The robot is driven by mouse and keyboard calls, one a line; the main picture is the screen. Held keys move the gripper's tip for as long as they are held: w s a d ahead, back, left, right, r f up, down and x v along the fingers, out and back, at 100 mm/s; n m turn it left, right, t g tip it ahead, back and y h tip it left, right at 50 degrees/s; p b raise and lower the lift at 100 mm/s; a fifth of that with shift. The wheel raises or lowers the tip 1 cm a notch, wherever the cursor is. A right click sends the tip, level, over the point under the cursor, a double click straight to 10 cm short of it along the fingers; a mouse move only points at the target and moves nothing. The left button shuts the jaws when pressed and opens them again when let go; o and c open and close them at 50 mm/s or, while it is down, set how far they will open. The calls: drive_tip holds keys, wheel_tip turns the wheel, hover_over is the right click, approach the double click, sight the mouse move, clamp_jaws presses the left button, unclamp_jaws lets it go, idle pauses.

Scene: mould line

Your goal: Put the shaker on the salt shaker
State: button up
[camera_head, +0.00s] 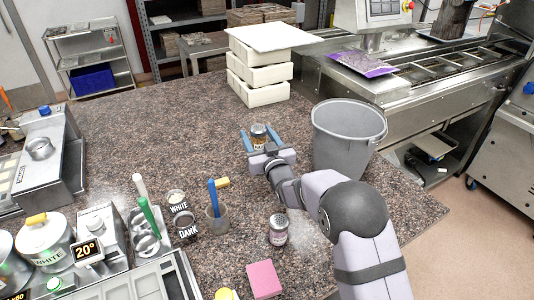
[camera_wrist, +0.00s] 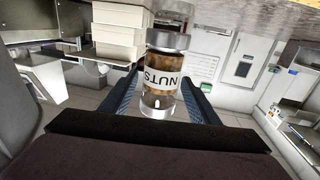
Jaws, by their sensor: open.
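A small glass jar (camera_head: 259,138) with brown contents stands on the speckled counter, between the blue fingers of my open gripper (camera_head: 261,135). In the wrist view the jar (camera_wrist: 160,75) has a label reading NUTS upside down, a clear end low in the picture and a metal band at its upper end. It lies between the open fingers (camera_wrist: 158,98); I cannot tell whether they touch it. Another metal-rimmed piece (camera_wrist: 174,18) shows past the band, partly cut off. A shaker (camera_head: 278,231) with a grey metal top and a label stands nearer the front, beside my arm.
A grey bin (camera_head: 347,140) stands right of my gripper. White stacked boxes (camera_head: 263,92) are behind it. A cup (camera_head: 217,219) with a blue-handled tool, WHITE and DARK signs and a pink block (camera_head: 264,279) are in front. The counter's left middle is clear.

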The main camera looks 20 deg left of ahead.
drive_tip(key=b+v, duration=0.2)
drive_tip(key=v, duration=0.7)
drive_tip(key=shift+s, duration=0.1)
idle(0.3)
